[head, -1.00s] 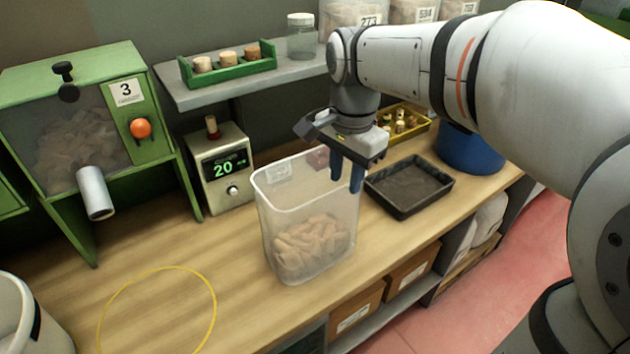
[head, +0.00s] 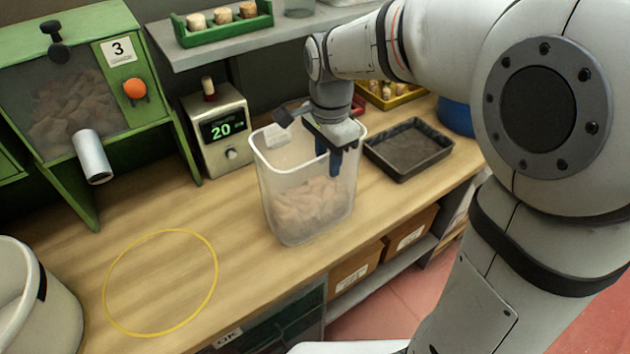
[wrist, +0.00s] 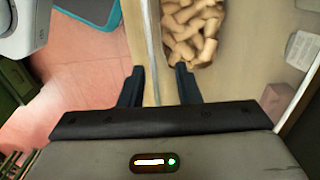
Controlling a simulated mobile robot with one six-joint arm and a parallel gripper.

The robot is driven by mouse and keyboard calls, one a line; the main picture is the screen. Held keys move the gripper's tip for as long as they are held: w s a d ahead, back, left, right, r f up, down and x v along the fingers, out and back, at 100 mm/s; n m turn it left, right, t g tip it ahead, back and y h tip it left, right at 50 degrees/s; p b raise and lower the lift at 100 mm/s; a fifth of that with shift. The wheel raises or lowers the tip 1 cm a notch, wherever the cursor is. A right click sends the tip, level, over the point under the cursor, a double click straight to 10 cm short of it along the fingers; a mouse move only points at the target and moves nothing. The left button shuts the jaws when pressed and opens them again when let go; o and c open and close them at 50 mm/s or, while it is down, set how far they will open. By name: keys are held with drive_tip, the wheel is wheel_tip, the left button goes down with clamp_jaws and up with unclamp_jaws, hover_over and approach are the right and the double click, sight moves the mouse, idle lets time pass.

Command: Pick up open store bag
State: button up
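The open store bag (head: 300,222) is a clear, box-shaped holder with an open top and several pale corks inside. It stands upright on the wooden bench, and a pale label shows on its far wall. My gripper (head: 329,168) points down at the bag's right wall. In the wrist view my gripper (wrist: 158,88) is open, with its two dark fingers apart. The bag's wall edge (wrist: 154,45) runs between them, with the corks (wrist: 192,35) on the right finger's side. I cannot tell whether either finger touches the wall.
A black tray (head: 409,151) lies right of the bag. A scale reading 20 (head: 220,130) and a green dispenser marked 3 (head: 80,95) stand behind and left. A yellow ring (head: 161,230) marks clear bench at front left. A white bucket (head: 38,305) stands at the left edge.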

drive_tip(key=shift+c, duration=0.5)
clamp_jaws()
idle(0.8)
